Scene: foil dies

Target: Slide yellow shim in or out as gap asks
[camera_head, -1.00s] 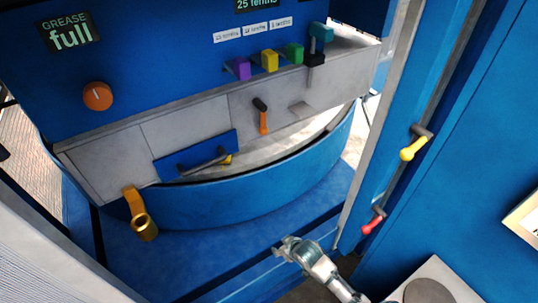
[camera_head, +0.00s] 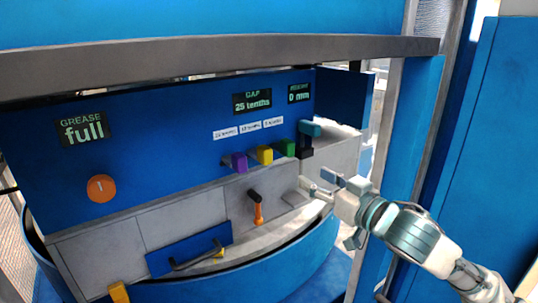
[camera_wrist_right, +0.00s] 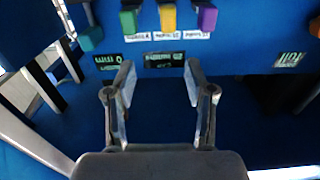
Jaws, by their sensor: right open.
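The yellow shim (camera_head: 265,155) sticks out from the lower edge of the blue panel, between the purple shim (camera_head: 239,162) and the green shim (camera_head: 288,148). The yellow shim also shows at the top of the right wrist view (camera_wrist_right: 167,17). The gap display (camera_head: 252,102) reads 25 tenths. My right gripper (camera_head: 324,186) is open and empty, to the right of and below the shims, apart from them. In the right wrist view its fingers (camera_wrist_right: 159,66) stand apart, with the shims beyond their tips. My left gripper is out of view.
Small white labels (camera_head: 248,128) sit above the shims; their print is hard to read. A teal-topped black lever (camera_head: 306,140) stands right of the green shim. An orange-handled lever (camera_head: 257,209) is below. A grey beam (camera_head: 180,67) crosses above the panel.

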